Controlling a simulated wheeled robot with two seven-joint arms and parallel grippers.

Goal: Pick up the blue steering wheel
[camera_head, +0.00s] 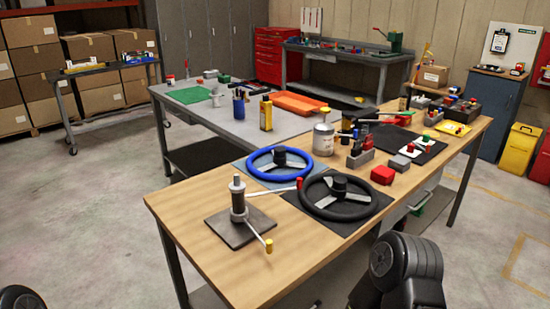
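The blue steering wheel (278,179) lies flat on a blue-grey mat (242,170) on the wooden-topped table (190,195). It has a dark hub and grey spokes. A black steering wheel (338,214) lies on a dark mat, close beside it at the lower right. Neither gripper shows; only dark parts of my arms are seen at the bottom edge, at the left corner and right of centre. The blue wheel has no gripper on it.
A metal post tool on a square plate (240,231) stands left of the black wheel. A paint can (323,140) stands behind the wheels, with a red block (382,175) to the right. A grey table (215,132) adjoins behind. Wood at the front left is bare.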

